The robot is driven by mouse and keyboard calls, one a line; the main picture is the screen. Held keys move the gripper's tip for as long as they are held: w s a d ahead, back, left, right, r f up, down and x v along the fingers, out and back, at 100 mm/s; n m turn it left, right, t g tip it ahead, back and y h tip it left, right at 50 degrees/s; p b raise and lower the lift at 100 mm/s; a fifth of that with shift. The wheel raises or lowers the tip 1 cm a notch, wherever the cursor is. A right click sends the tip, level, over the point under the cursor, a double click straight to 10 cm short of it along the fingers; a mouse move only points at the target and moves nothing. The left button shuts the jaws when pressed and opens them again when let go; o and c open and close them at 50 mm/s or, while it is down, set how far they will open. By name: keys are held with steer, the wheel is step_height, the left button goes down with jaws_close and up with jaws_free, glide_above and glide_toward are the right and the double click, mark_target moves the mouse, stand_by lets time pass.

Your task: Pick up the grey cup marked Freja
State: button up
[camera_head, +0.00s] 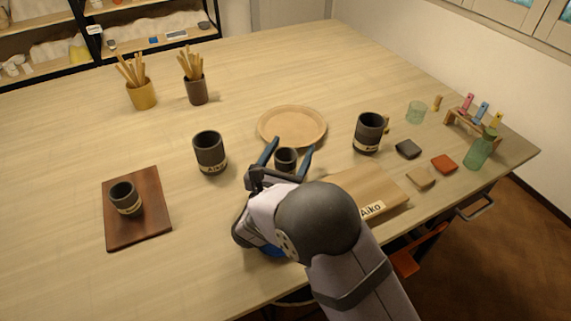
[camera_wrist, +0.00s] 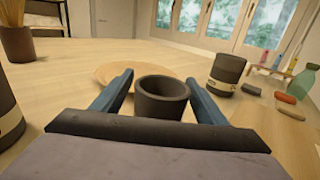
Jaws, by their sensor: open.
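Several dark grey cups stand on the table. A small one (camera_head: 286,158) is between the spread fingers of my gripper (camera_head: 292,146), and its rim and dark inside also show in the wrist view (camera_wrist: 162,98). No name shows on its visible side. My gripper is open, a finger on each side of this cup; contact cannot be told. Another small cup (camera_head: 122,193) stands on a red-brown board (camera_head: 150,232) at left. A larger cup (camera_head: 208,150) is left of my gripper and another (camera_head: 369,130) is to the right. Their pale labels are too small to read surely.
A round wooden plate (camera_head: 292,125) lies just behind the gripped-around cup. A wooden board (camera_head: 375,188) labelled Aiko is at right, partly behind my arm. Tiles (camera_head: 408,149), green glassware (camera_head: 479,151) and a small rack stand farther right. Tool pots (camera_head: 142,95) stand at back left.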

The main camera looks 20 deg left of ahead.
steer(key=shift+c, duration=0.7)
steer(key=c, duration=1.1)
steer(key=shift+r, duration=0.15)
